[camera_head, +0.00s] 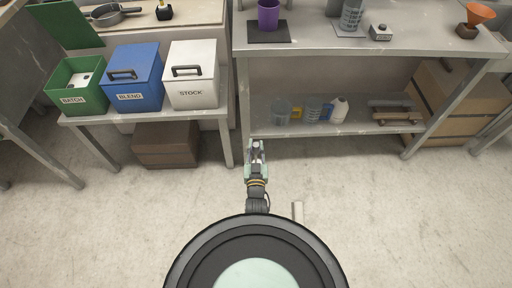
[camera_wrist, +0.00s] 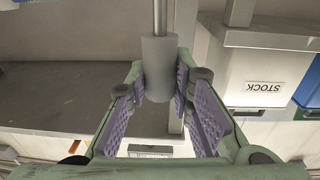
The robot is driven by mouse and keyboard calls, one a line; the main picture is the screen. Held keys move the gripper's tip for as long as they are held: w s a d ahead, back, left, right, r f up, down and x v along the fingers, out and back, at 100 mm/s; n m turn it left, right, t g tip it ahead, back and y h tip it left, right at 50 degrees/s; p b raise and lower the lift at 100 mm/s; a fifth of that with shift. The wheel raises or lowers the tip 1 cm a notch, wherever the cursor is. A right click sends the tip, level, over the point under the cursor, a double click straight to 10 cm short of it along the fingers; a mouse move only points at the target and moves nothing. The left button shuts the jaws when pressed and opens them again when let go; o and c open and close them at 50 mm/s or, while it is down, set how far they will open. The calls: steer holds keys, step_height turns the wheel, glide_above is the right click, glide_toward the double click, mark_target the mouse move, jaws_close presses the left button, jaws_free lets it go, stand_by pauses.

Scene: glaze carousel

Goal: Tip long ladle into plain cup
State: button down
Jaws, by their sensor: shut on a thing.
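My gripper (camera_head: 256,152) is low in front of the bench. In the wrist view its purple pads (camera_wrist: 160,88) are shut on a grey cylindrical handle with a thin metal rod, apparently the long ladle (camera_wrist: 158,62). The rod runs out of the top of that view, so the ladle's bowl is not seen there. A smooth purple cup (camera_head: 268,14) stands upright on a dark mat on the bench top, to the back of my gripper and apart from it; it may be the plain cup. A grey cup with markings (camera_head: 351,15) stands further right.
The bench (camera_head: 425,40) has a lower shelf (camera_head: 350,124) with several vessels. Green (camera_head: 75,88), blue (camera_head: 134,80) and white (camera_head: 192,78) boxes stand on the left table. A small labelled block (camera_head: 381,32) and orange funnel (camera_head: 480,14) are at right. Floor around me is mostly clear.

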steer(key=r+p, duration=0.2)
steer(key=r, duration=0.1)
steer(key=r+p, duration=0.3)
steer(key=shift+s+a, duration=0.15)
steer(key=shift+a, duration=0.05)
steer(key=shift+s+f, duration=0.15)
steer(key=shift+f, duration=0.05)
steer(key=shift+d+r, duration=0.1)
